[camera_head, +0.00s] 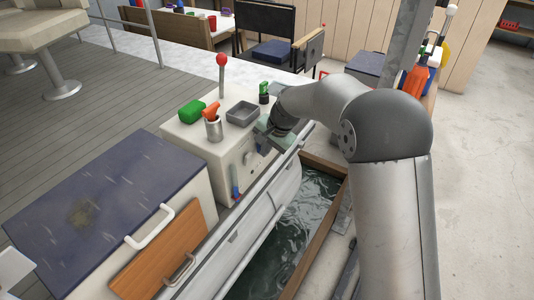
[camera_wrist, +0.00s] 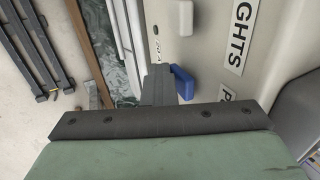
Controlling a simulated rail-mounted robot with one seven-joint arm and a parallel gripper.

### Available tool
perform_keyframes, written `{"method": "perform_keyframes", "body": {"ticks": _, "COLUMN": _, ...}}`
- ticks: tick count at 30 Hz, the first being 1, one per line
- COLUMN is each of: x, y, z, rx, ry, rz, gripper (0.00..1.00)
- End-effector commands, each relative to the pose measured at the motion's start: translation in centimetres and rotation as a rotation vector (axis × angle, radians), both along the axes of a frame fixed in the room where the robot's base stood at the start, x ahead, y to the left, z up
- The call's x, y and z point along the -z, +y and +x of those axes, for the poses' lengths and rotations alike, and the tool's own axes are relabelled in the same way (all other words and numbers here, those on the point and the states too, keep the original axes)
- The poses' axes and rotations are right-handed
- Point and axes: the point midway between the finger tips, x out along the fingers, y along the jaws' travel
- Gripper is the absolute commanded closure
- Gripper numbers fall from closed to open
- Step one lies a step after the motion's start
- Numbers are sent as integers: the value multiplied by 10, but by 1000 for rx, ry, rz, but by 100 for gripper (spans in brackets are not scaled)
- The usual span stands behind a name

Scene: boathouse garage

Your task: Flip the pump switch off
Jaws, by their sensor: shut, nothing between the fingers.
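A blue switch lever (camera_wrist: 183,82) sticks out from the cream console face in the wrist view. A white label starting with "P" (camera_wrist: 228,97), mostly cut off by my gripper body, lies on its right. My gripper (camera_wrist: 158,72) is shut and empty. Its dark fingers are just left of the blue lever; I cannot tell if they touch it. In the head view my gripper (camera_head: 262,148) is at the upper right of the front face of the console (camera_head: 225,160), and my arm and wrist hide part of that face.
A label ending in "GHTS" (camera_wrist: 243,30) is on the same face. A boat side and open water (camera_head: 305,210) lie below.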

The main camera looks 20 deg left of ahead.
Motion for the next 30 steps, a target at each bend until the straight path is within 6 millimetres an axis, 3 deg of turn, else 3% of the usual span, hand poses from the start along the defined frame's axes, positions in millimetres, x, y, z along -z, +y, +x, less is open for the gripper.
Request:
{"method": "perform_keyframes", "body": {"ticks": 1, "x": 12, "y": 0, "z": 1, "rx": 5, "ry": -10, "rz": 35, "gripper": 100}}
{"method": "perform_keyframes", "body": {"ticks": 3, "x": 1, "y": 2, "z": 0, "rx": 0, "ry": -7, "rz": 26, "gripper": 100}}
{"method": "perform_keyframes", "body": {"ticks": 19, "x": -15, "y": 2, "z": 0, "rx": -1, "ry": -7, "rz": 24, "gripper": 100}}
{"method": "perform_keyframes", "body": {"ticks": 30, "x": -16, "y": 3, "z": 0, "rx": -1, "ry": -9, "rz": 27, "gripper": 100}}
